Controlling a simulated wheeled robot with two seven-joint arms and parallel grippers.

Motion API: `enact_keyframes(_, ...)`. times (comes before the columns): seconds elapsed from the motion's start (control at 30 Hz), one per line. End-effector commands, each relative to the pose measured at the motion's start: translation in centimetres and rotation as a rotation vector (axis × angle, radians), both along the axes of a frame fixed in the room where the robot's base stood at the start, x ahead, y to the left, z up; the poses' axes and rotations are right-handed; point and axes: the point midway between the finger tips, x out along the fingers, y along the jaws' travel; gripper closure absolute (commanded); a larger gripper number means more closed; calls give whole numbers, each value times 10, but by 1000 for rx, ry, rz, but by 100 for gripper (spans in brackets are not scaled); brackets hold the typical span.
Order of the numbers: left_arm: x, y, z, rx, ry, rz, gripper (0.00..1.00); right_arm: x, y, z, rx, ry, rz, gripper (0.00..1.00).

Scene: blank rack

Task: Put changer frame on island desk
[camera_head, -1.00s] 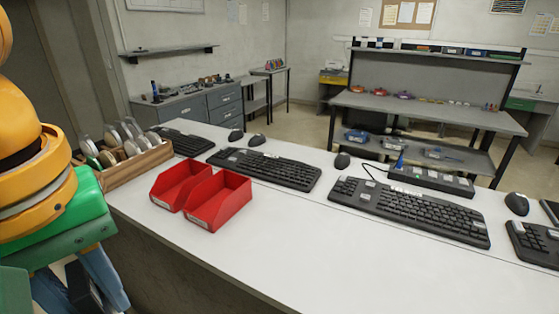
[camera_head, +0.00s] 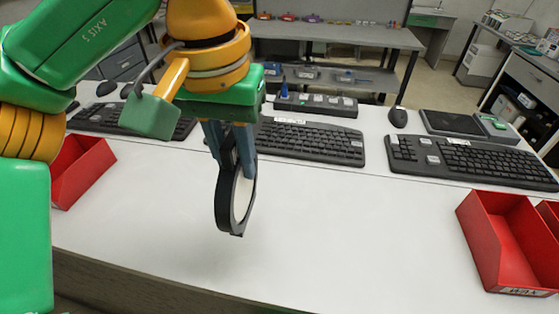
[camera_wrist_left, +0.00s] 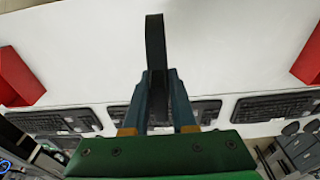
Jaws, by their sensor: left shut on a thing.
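The changer frame (camera_head: 228,204) is a dark round frame with a pale disc inside, held upright above the white island desk (camera_head: 330,230). My left gripper (camera_head: 236,165) is shut on its upper part, fingers pointing down. In the left wrist view the frame (camera_wrist_left: 155,48) shows edge-on as a dark strip between the fingers of my left gripper (camera_wrist_left: 158,85). The desk top (camera_wrist_left: 220,50) lies beyond it. I cannot tell for sure how high the frame is above the desk. My right gripper is not in view.
Black keyboards (camera_head: 312,141) line the back of the desk. A red bin (camera_head: 80,168) stands at the left and another red bin (camera_head: 505,240) at the right. The desk between them is clear. The front edge (camera_head: 150,284) runs along the bottom.

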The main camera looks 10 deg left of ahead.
Motion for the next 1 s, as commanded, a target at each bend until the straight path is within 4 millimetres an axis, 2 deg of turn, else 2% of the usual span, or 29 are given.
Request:
enact_keyframes(0.03,14,-7,-5,-3,10,-1,100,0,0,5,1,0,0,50)
enact_keyframes(0.1,29,-12,-27,-1,9,-3,100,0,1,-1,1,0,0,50)
enact_keyframes(0.2,45,-17,-44,-1,6,-2,100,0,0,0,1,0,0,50)
enact_keyframes(0.4,64,-24,-65,2,3,1,100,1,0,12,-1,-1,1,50)
enact_keyframes(0.5,64,-23,-88,1,0,0,100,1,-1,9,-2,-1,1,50)
enact_keyframes(0.57,64,-23,-94,0,-1,0,100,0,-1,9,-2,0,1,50)
enact_keyframes(0.93,64,-24,-100,-2,-3,1,100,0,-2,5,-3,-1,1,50)
enact_keyframes(0.97,64,-24,-100,-1,-2,1,67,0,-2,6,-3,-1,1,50)
enact_keyframes(1.0,64,-24,-99,-1,-2,1,56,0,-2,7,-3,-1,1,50)
